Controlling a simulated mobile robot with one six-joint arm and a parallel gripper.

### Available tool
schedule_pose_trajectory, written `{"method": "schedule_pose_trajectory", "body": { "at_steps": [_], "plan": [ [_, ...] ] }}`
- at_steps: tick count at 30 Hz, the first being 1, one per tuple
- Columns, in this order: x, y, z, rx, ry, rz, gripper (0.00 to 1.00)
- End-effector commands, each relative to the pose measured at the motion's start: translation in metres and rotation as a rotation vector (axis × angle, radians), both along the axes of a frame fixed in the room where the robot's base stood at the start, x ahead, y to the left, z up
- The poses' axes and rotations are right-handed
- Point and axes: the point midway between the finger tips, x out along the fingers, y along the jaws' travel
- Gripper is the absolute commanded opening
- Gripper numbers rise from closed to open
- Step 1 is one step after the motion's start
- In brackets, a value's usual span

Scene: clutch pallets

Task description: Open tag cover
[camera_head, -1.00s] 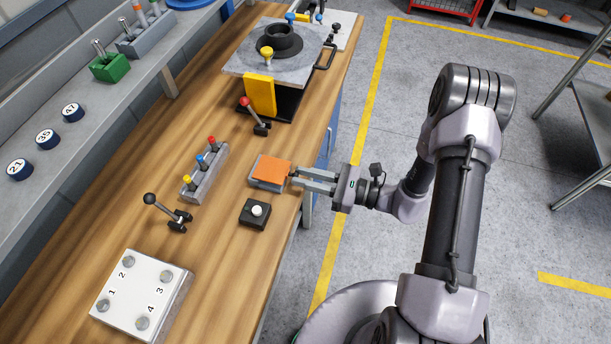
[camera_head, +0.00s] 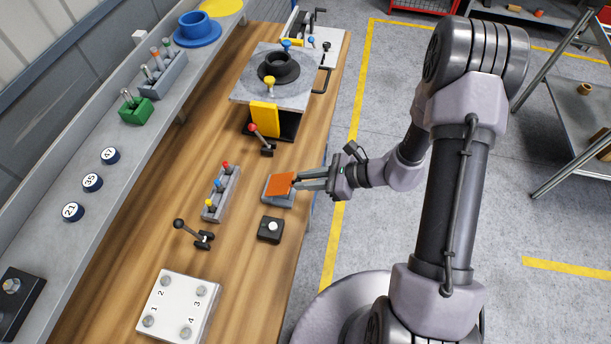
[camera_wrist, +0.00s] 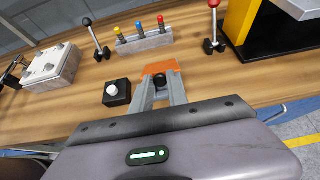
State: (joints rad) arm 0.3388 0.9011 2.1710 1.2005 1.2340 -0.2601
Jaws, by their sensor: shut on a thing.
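The orange tag cover (camera_head: 279,184) is on a small grey box (camera_head: 283,202) near the bench's right edge in the head view. The cover looks tilted, with its gripper-side edge raised and grey box showing below it. My gripper (camera_head: 298,183) reaches in from the right, its fingers shut on that near edge. In the wrist view the orange cover (camera_wrist: 160,68) shows at the tips of my gripper (camera_wrist: 162,84), with a small dark round part between the fingers. The fingers hide most of the box there.
A black button box with a white button (camera_head: 271,229) stands close by. A row of coloured toggles (camera_head: 221,194), a red-knobbed lever (camera_head: 262,141) and a black-knobbed lever (camera_head: 194,235) surround it. The yellow-fronted fixture (camera_head: 264,118) stands behind. Bare wood lies between them.

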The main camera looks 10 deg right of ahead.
Motion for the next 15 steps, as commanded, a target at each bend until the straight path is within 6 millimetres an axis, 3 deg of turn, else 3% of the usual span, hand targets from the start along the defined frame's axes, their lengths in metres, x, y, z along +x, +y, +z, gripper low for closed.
{"method": "schedule_pose_trajectory", "body": {
  "at_steps": [1,15],
  "plan": [
    [0.001,0.004,0.014,-0.039,0.011,0.004,0.00],
    [0.015,0.044,0.055,-0.458,0.161,0.007,0.00]
  ]
}}
